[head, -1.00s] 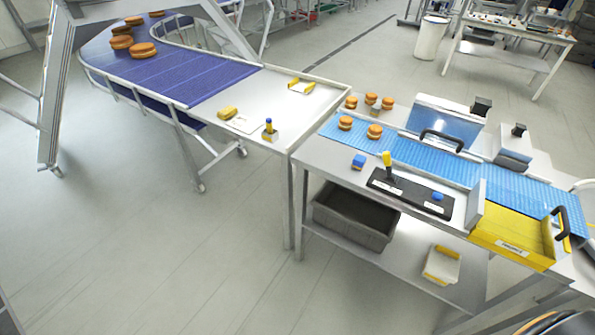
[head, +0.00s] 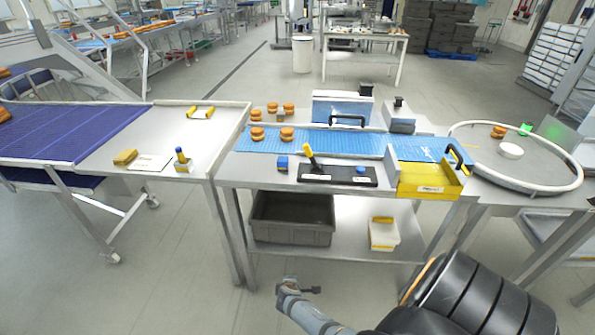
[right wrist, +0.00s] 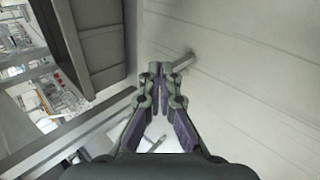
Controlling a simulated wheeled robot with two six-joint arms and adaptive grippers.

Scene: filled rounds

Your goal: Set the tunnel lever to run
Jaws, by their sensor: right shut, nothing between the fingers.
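The lever (head: 309,152) has a yellow handle and stands at the left end of a black plate (head: 338,175) on the front of the table. It leans to the left. White labels on the plate are too small to read, and a blue knob (head: 361,169) sits at its right end. My right arm reaches in at the bottom of the head view, low in front of the table and well away from the lever. In the right wrist view my right gripper (right wrist: 158,72) is shut and empty. The lever cannot be made out there. My left gripper is not in view.
A blue belt (head: 340,143) with round buns runs behind the plate. A grey bin (head: 292,220) stands on the shelf below. Floor in front is clear.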

